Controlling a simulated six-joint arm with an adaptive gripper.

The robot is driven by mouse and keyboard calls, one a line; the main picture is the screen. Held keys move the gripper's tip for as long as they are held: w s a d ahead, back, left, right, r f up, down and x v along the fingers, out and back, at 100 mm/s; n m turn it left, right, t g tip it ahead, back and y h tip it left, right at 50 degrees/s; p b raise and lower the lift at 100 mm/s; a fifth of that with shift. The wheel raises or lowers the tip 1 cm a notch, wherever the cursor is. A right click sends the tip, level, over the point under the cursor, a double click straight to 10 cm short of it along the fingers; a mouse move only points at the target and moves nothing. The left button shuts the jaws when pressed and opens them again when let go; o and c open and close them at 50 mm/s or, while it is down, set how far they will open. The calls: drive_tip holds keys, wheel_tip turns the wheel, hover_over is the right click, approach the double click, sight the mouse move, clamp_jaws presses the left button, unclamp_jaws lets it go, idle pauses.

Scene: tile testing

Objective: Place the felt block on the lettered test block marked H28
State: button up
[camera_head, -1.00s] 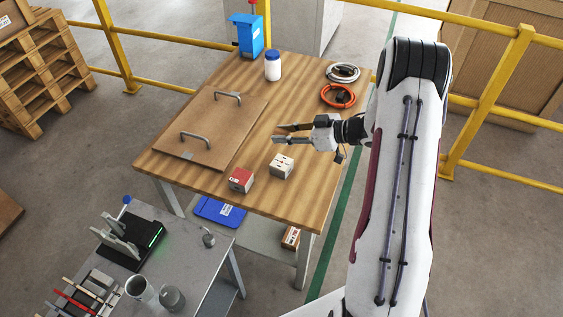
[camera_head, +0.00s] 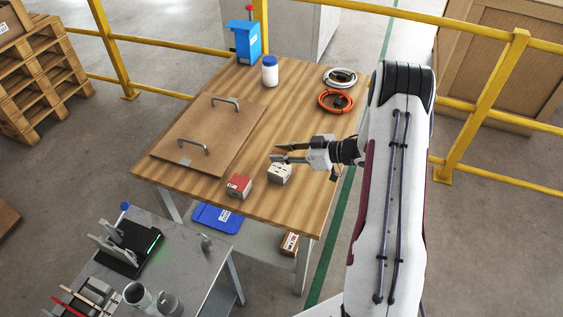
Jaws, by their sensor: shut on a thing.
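My gripper (camera_head: 276,154) is low over the right part of the wooden table. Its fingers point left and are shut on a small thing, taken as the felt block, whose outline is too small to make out. A white block with dark marks (camera_head: 279,174) sits on the table just below the fingers in the picture. I cannot tell whether the held thing touches it. A red-topped block with dark marks on a pale side (camera_head: 238,186) sits to its left, near the table's front edge. The marks on both blocks are too small to read surely.
A brown board with two grey handles (camera_head: 212,138) covers the table's left part. A white jar with a blue lid (camera_head: 270,72), a blue box (camera_head: 244,42), an orange cable coil (camera_head: 335,101) and a white coil (camera_head: 340,77) stand or lie farther back. The table's right front is clear.

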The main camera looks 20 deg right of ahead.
sight(282, 168)
drive_tip(key=shift+f, duration=0.25)
drive_tip(key=shift+f, duration=0.1)
drive_tip(key=shift+f, duration=1.75)
drive_tip(key=shift+f, duration=0.1)
drive_tip(key=o, duration=1.1)
drive_tip(key=v, duration=1.2)
